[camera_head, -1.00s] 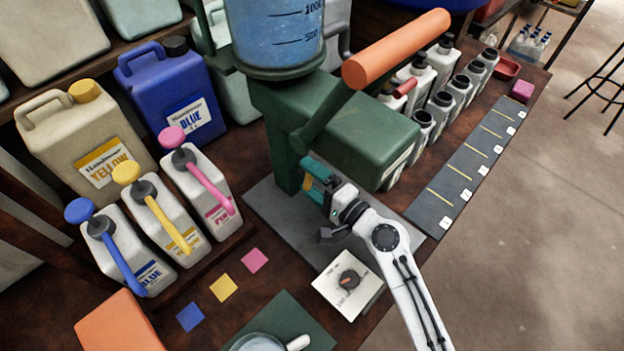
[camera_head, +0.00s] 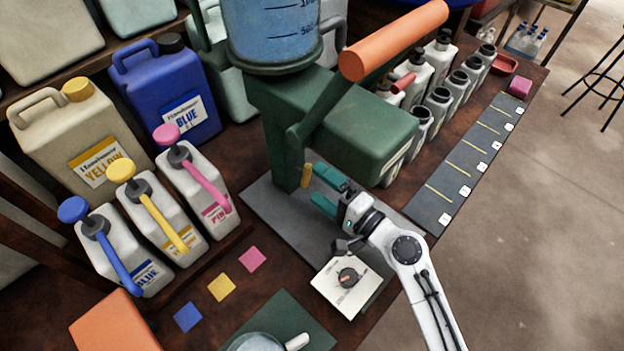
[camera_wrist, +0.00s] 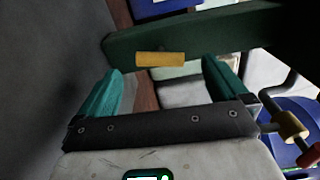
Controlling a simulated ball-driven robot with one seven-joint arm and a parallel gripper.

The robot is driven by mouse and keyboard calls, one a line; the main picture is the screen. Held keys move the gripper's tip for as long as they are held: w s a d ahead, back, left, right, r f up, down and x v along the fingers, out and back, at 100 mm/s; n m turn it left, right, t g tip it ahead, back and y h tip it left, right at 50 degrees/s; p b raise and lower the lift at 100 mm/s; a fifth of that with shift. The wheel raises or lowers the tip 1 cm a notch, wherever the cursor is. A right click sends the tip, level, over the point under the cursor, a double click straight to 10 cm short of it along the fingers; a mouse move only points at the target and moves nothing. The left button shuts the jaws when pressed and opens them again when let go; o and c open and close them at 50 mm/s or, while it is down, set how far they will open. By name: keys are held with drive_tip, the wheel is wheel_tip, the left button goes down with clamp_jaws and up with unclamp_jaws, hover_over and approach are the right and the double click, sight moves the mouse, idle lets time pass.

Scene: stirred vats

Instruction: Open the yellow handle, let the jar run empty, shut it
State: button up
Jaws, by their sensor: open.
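The yellow handle (camera_head: 306,175) is a small yellow grip on the green press body; it also shows in the wrist view (camera_wrist: 160,59), lying level across a dark green bar. The jar (camera_head: 272,38) stands on top of the green body, with blue liquid and level marks; its top is cut off, so I cannot tell how full it is. My gripper (camera_head: 318,187) is open and empty, just right of the yellow handle and apart from it. In the wrist view the handle is ahead of the teal fingers, between their lines.
A big orange lever (camera_head: 395,40) slants above the green body (camera_head: 365,140). A white dial box (camera_head: 347,285) sits below my gripper. Pump bottles (camera_head: 165,215) stand left, small bottles right. A mug (camera_head: 262,342) is on a green mat at the front.

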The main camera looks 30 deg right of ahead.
drive_tip(key=b+v, duration=0.1)
drive_tip(key=v, duration=0.5)
drive_tip(key=shift+s+d, duration=0.1)
drive_tip(key=shift+s, duration=0.25)
